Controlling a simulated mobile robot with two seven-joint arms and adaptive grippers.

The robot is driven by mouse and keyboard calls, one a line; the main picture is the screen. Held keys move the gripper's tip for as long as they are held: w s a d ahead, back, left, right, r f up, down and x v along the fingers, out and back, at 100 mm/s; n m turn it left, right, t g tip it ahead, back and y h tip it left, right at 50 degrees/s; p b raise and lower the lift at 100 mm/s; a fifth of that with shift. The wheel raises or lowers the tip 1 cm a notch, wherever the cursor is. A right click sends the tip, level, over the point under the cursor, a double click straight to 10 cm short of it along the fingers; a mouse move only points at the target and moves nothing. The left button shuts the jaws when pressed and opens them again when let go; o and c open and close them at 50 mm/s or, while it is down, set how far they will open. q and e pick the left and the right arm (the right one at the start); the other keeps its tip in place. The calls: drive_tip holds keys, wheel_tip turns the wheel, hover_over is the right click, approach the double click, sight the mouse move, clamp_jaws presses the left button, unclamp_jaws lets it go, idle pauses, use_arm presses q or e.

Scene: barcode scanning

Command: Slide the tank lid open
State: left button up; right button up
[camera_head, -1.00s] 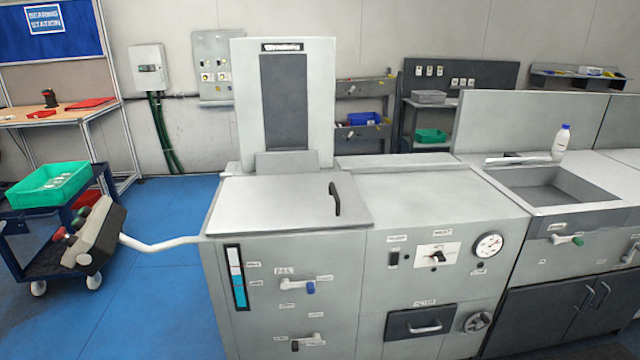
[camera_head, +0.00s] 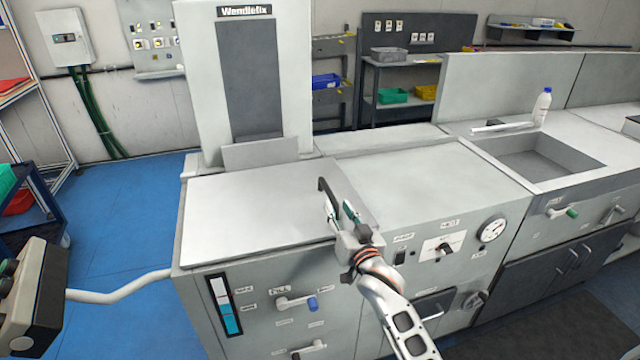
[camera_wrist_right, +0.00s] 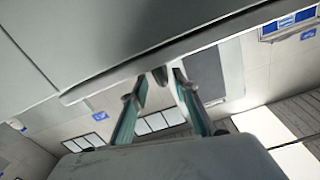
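The tank lid (camera_head: 255,212) is a flat grey plate on top of the left machine section, and it lies closed over the top. Its black bar handle (camera_head: 323,187) stands near the lid's right edge. My right gripper (camera_head: 341,208) is open just at the near end of the handle, with its fingers pointing up and away. In the right wrist view, the two teal-padded fingers (camera_wrist_right: 158,88) are apart, with a small dark piece, perhaps the handle end, between their tips. Whether they touch the handle I cannot tell. My left gripper is out of view.
A tall white panel marked Wendlelix (camera_head: 244,90) rises behind the lid. The flat grey counter (camera_head: 420,185) to the lid's right is bare. Farther right are a sink (camera_head: 545,160) and a white bottle (camera_head: 541,107). A control box (camera_head: 35,300) on a white arm stands at left.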

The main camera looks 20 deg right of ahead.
sight(329, 193)
drive_tip(key=shift+w+a+r, duration=0.2)
drive_tip(key=shift+w+r, duration=0.05)
drive_tip(key=shift+w, duration=0.15)
drive_tip(key=shift+w+a+b, duration=0.1)
drive_tip(key=shift+w+b, duration=0.25)
drive_tip(key=shift+w, duration=3.1)
clamp_jaws()
